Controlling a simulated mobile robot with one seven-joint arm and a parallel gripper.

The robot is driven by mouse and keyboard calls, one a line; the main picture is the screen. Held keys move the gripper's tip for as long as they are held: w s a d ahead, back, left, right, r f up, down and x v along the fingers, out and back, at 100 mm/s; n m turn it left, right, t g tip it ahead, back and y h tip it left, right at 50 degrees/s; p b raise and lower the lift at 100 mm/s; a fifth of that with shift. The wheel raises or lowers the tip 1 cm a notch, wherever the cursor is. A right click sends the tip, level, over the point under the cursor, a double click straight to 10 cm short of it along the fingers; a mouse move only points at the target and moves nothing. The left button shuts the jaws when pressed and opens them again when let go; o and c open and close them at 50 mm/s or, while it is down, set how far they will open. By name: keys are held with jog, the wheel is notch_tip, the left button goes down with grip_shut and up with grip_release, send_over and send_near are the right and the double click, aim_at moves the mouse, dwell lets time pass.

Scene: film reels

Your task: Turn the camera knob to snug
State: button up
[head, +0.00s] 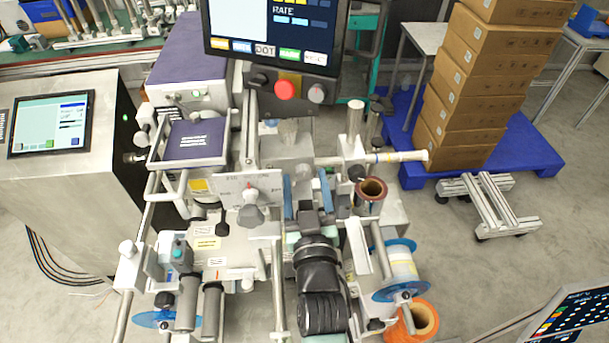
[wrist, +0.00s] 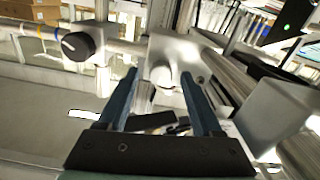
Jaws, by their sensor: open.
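A round black knob with a white mark (wrist: 78,46) sits on a metal clamp at the left of the wrist view, with a blue arc beside it. It appears to be the small black knob (head: 356,173) by the upright post in the head view; which knob is the camera's is not labelled. My gripper (head: 305,178) is open and empty, its two blue fingers pointing away from my body. In the wrist view my gripper (wrist: 158,74) is to the right of the black knob and apart from it. A pale cylinder end shows beyond the fingers.
A grey lever knob (head: 250,212) on a scale plate is left of my gripper. A red button (head: 285,90) sits below the large screen (head: 270,30). Reels (head: 402,268) are at right. Stacked boxes (head: 470,90) stand on a blue pallet.

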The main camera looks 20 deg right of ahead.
jog(key=shift+w+d, duration=0.15)
jog(key=shift+w, duration=0.5)
grip_shut()
